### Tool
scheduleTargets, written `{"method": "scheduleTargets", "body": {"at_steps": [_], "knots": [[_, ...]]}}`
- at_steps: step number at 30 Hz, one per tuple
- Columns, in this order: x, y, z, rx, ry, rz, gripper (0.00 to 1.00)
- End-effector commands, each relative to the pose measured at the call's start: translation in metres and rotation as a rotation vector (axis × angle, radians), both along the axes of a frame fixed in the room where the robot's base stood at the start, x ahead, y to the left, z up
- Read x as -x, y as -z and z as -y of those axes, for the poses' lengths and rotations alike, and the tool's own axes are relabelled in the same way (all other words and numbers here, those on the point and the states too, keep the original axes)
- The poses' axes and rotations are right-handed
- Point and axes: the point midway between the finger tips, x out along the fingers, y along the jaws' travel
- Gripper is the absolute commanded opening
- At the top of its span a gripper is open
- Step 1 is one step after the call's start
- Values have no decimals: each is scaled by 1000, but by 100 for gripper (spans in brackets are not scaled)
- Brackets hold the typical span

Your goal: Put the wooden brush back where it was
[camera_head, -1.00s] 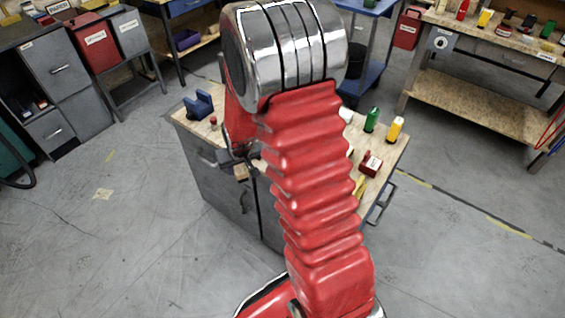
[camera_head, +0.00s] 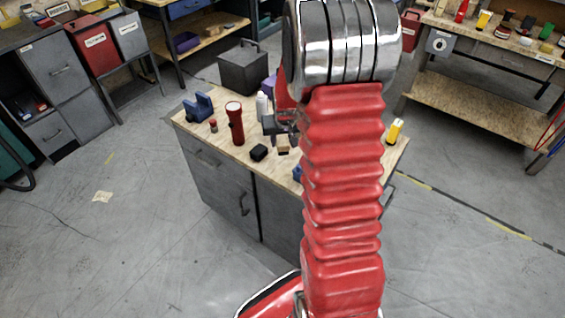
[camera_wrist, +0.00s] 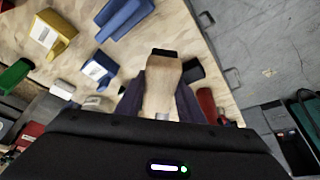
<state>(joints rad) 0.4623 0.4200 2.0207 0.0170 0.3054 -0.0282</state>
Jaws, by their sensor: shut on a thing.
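The wooden brush (camera_wrist: 162,84) is a pale wooden block with a dark end, held between the dark fingers of my gripper (camera_wrist: 160,98) in the wrist view. In the head view a small piece of its wood (camera_head: 283,146) shows just below my gripper (camera_head: 280,127), over the worktop of the grey cabinet (camera_head: 183,122). My arm hides part of the worktop. I cannot tell whether the brush touches the worktop.
A red flashlight (camera_head: 235,124) stands left of my gripper. A black block (camera_head: 258,152) lies near the front edge. A blue V-shaped block (camera_head: 198,108) and a small red object (camera_head: 213,126) are at the left. A yellow bottle (camera_head: 395,131) stands at the right.

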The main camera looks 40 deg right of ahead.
Motion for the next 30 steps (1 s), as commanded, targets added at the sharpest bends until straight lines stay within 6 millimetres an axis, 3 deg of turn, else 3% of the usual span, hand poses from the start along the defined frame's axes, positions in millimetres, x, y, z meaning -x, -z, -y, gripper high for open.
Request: {"method": "scheduleTargets", "body": {"at_steps": [9,23,30], "knots": [[1,49,-1,-2,-1,-5,13],[0,59,-1,-1,-1,-2,13],[1,85,-1,-2,0,-4,13]]}}
